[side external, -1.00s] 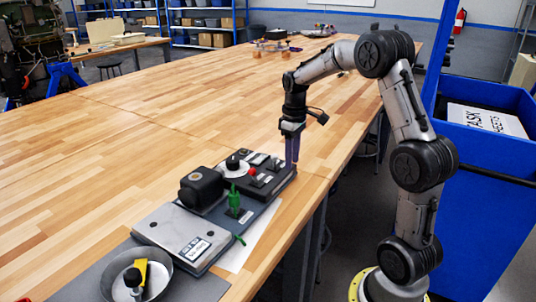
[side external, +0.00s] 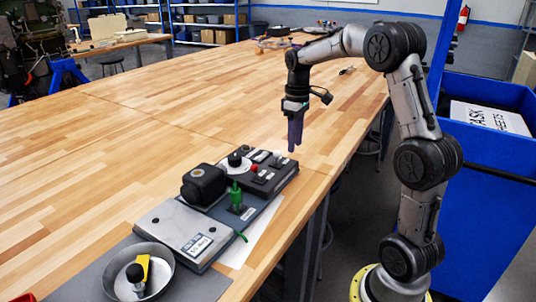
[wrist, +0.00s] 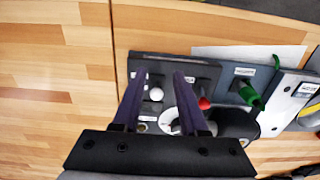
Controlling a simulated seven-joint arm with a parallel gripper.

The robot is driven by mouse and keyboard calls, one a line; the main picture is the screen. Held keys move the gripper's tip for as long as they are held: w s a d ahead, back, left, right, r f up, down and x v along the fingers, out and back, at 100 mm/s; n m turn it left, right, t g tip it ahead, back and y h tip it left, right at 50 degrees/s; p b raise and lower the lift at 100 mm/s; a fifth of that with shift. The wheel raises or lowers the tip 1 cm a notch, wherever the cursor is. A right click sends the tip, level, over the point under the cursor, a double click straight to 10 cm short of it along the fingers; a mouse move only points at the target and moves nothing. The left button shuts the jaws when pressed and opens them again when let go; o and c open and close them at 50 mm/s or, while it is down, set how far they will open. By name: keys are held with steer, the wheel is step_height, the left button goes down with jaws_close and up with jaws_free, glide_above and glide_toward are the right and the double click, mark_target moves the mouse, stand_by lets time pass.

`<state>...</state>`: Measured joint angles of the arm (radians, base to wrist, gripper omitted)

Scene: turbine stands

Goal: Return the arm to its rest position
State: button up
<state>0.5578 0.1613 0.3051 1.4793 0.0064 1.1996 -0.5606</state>
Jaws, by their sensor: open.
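My gripper (side external: 294,138) hangs from my arm above the wooden table, past the far end of the control panel, with its fingers pointing down. In the wrist view my gripper (wrist: 158,82) has two purple fingers spread apart, with nothing between them but the panel below. The dark control panel (side external: 262,190) lies near the table's right edge. It carries a red knob (side external: 253,168), a white knob (side external: 277,154), a white dial with a black knob (side external: 234,160), and a green switch handle (side external: 235,196).
A black box-like unit (side external: 203,186) and a grey labelled plate (side external: 185,232) adjoin the panel. A metal bowl (side external: 165,282) sits at the near end on a grey mat. A blue bin (side external: 490,190) stands at the right. The wooden table (side external: 130,140) is clear at the left.

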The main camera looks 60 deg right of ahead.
steer(key=s+a+r+n+t, duration=0.1)
steer(key=s+a+r+t, duration=0.15)
steer(key=a+r, duration=0.4)
steer(key=s+a+r+n+t, duration=0.15)
steer(key=s+a+r, duration=0.25)
steer(key=a, duration=0.5)
steer(key=s+a+f+m, duration=0.1)
steer(key=s+a+f, duration=0.2)
steer(key=s, duration=0.3)
steer(key=s+a+f+m+t, duration=0.1)
steer(key=s+a+f, duration=0.2)
steer(key=s, duration=0.3)
steer(key=shift+s+a+f+t, duration=0.25)
steer(key=shift+s+f+t, duration=0.05)
steer(key=shift+s+f, duration=0.1)
steer(key=shift+m, duration=0.25)
